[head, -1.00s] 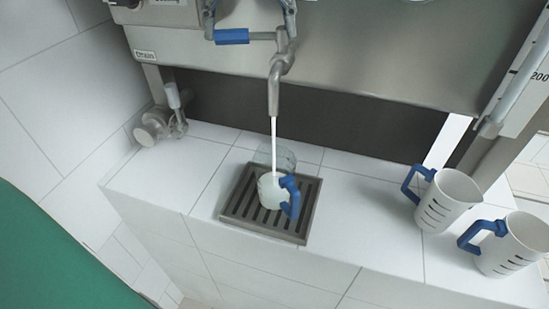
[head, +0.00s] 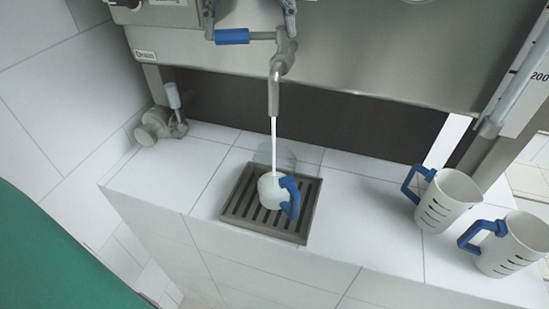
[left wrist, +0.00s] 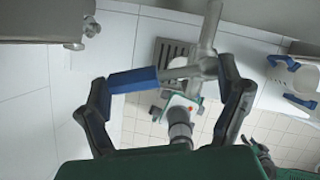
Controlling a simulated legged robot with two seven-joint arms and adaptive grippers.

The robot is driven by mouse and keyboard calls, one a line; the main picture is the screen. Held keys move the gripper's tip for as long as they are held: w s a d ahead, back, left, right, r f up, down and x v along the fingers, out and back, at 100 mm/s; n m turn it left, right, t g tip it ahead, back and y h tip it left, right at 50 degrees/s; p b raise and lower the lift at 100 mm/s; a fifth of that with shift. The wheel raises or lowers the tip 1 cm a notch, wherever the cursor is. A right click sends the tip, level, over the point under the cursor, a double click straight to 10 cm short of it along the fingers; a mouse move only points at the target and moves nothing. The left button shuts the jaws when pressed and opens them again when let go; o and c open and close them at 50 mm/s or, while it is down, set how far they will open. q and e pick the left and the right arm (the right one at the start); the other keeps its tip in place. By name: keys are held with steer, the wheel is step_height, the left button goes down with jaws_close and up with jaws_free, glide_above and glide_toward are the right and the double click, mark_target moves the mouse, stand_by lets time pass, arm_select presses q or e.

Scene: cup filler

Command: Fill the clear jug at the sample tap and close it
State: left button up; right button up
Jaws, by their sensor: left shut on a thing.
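The clear jug (head: 287,157) stands on the drip grate under the sample tap (head: 274,95). It has a blue handle (head: 291,197), and pale liquid (head: 271,188) fills its lower part. A thin white stream (head: 273,140) runs from the spout into it. My left gripper (head: 235,14) is at the tap's lever, with its blue sleeve (head: 232,37), at the top edge. In the left wrist view its fingers (left wrist: 168,85) are on either side of the blue-sleeved lever (left wrist: 134,79), shut on it. My right gripper is not seen clearly in either view.
The dark slotted grate (head: 308,222) is set in the white tiled ledge (head: 370,225). Two white jugs with blue handles (head: 445,200) (head: 512,246) stand at the right. A drain valve (head: 160,122) is at the left. The steel tank (head: 380,55) overhangs the ledge.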

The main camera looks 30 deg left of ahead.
arm_select(q)
steer(key=shift+f, duration=0.1)
stand_by(0.4)
steer(key=shift+w+a+r+m+h+p, duration=0.1)
steer(key=shift+w+a+m+h+p, duration=0.1)
steer(key=shift+m+p, duration=0.35)
steer(key=shift+w+a+r+m+h+p, duration=0.1)
steer(key=shift+w+m+h+p, duration=0.1)
steer(key=shift+m+p, duration=0.35)
steer(key=shift+w+a+f+m+t+p, duration=0.1)
steer(key=shift+w+f+m+t+p, duration=0.2)
steer(key=shift+m, duration=0.4)
steer(key=shift+s+r, duration=0.1)
steer(key=shift+w+a+m+h+p, duration=0.1)
steer(key=shift+w+m+h+p, duration=0.2)
steer(key=shift+m+h+p, duration=0.55)
